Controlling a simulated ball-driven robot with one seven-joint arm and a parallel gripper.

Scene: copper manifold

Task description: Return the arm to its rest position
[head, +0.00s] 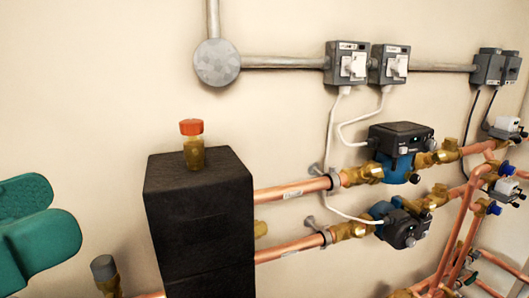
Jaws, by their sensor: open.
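Neither my arm nor my gripper shows clearly in the head view, so I cannot see how the arm is posed or what the jaws are near.
A teal rounded shape (40,240), which I cannot identify, is at the left edge. A black block (198,225) with a brass, red-capped fitting (192,145) stands in the middle. Copper pipes (290,192), two pumps (400,138) and grey switch boxes (347,64) line the wall. Upper left is bare wall.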

